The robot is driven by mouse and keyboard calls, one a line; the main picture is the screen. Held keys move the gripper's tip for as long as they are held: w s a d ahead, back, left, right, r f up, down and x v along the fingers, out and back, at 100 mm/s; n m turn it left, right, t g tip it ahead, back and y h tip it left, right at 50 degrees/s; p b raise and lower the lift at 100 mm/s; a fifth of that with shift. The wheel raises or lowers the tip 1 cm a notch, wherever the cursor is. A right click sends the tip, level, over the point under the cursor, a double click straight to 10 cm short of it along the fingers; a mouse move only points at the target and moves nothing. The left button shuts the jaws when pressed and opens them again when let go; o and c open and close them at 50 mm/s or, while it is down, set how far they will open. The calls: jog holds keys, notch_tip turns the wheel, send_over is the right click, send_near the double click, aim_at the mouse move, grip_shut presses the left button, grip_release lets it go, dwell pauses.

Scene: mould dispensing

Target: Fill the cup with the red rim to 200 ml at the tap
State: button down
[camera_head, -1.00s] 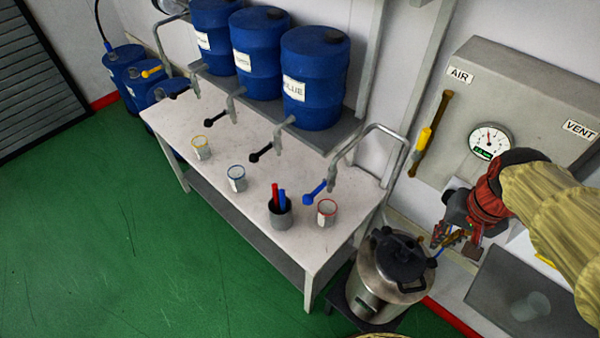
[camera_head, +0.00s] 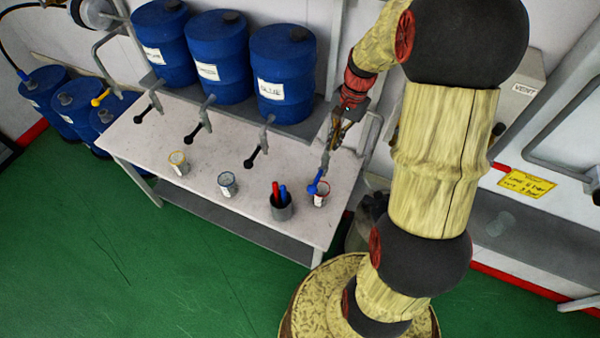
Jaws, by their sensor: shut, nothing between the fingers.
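The cup with the red rim (camera_head: 321,199) stands upright near the right end of the white table, just below the tap with the blue lever handle (camera_head: 314,184). The lever hides part of the cup's rim. The level inside the cup is too small to read. My gripper (camera_head: 332,146) is shut and empty, pointing down just above and behind the blue lever, beside the tap's pipe. Whether the fingertips touch the tap cannot be told from this view.
A dark holder (camera_head: 281,209) with red and blue sticks stands left of the cup. Cups with blue (camera_head: 228,184) and yellow (camera_head: 178,163) rims stand farther left. A steel vessel (camera_head: 358,236) is partly hidden by my arm.

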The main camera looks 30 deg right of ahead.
send_near(316, 181)
notch_tip(316, 181, down, 5)
jog(key=d, duration=0.2)
jog(key=shift+s+a+f, duration=0.15)
jog(key=shift+a+f, duration=0.3)
jog(key=shift+a, duration=0.15)
jog(key=shift+s+a+f, duration=0.15)
jog(key=shift+a+f, duration=0.25)
jog(key=shift+a, duration=0.2)
